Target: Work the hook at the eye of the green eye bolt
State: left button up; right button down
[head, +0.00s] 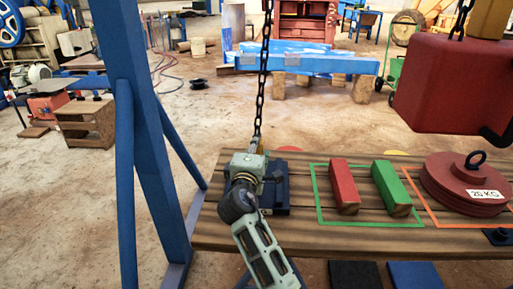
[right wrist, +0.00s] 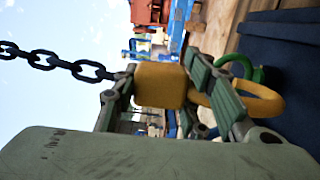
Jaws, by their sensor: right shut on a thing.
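My right gripper (head: 254,160) is at the near left part of the wooden bench, at the lower end of a hanging black chain (head: 263,85). In the right wrist view its fingers (right wrist: 165,95) are shut on the yellow block of the hook (right wrist: 160,85). The yellow curved part of the hook (right wrist: 265,100) reaches right, beside the green eye (right wrist: 243,62) of the eye bolt. The two overlap in this view; I cannot tell whether the hook's tip is through the eye. A dark blue block (head: 277,195) lies beside the gripper. My left gripper is not in view.
On the wooden bench (head: 300,236) are a red bar (head: 343,182) and a green bar (head: 388,185) inside a green outline, and red 20 KG weights (head: 462,185) at right. A big red block (head: 450,85) hangs above. A blue post (head: 142,120) stands left.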

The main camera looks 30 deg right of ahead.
jog(key=shift+w+r, duration=0.15)
jog(key=shift+r, duration=0.05)
jog(key=shift+x, duration=0.95)
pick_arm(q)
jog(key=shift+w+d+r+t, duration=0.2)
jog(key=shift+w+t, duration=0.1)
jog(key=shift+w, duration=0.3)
pick_arm(e)
jog(key=shift+w+d+r, duration=0.15)
jog(key=shift+w+d, duration=0.15)
jog(key=shift+w, duration=0.3)
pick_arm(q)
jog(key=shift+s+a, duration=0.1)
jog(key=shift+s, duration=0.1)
pick_arm(e)
jog(key=shift+w+d+r, duration=0.1)
jog(key=shift+r, duration=0.05)
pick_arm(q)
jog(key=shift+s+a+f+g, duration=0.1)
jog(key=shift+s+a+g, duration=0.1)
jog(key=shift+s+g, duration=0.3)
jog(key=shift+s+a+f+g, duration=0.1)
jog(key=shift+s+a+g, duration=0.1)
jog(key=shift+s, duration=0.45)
pick_arm(e)
jog(key=shift+w+d+r, duration=0.2)
jog(key=shift+w+r, duration=0.1)
